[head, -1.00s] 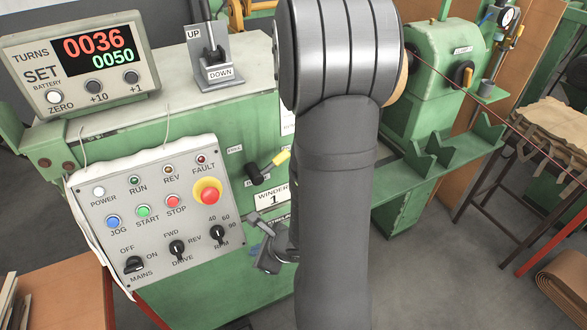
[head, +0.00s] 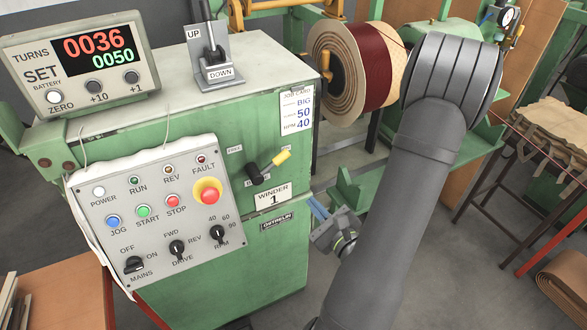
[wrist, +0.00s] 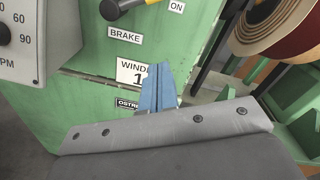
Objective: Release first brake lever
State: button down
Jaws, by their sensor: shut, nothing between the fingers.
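The brake lever is a black hub (head: 255,172) with a yellow-tipped handle (head: 282,157) on the front of the green winder cabinet (head: 275,260). The handle slants up to the right. In the wrist view the lever's black hub (wrist: 112,9) is at the top edge, above a BRAKE label, with an ON label to its right; its tip is cut off. My gripper (head: 316,207) is right of and below the lever, apart from it, by the cabinet's right edge. Its blue fingers (wrist: 157,88) are shut and empty, overlapping the WINDER 1 plate in the wrist view.
A control panel (head: 150,243) with buttons and switches is left of the lever. A turns counter (head: 80,98) reads 0036 and 0050. An UP/DOWN lever (head: 212,55) stands on the cabinet top. A spool with dark red wire (head: 365,65) is behind, beside my arm.

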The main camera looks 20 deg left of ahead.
jog(key=shift+w+d+r+t, duration=0.2)
jog(key=shift+d+r+t, duration=0.2)
jog(key=shift+d+t, duration=0.25)
jog(key=w+a+r, duration=0.3)
jog(key=w+a, duration=0.3)
jog(key=a, duration=0.3)
jog(key=shift+r, duration=0.4)
jog(key=shift+a, duration=0.1)
jog(key=shift+r+g, duration=0.1)
jog(key=shift+g, duration=0.15)
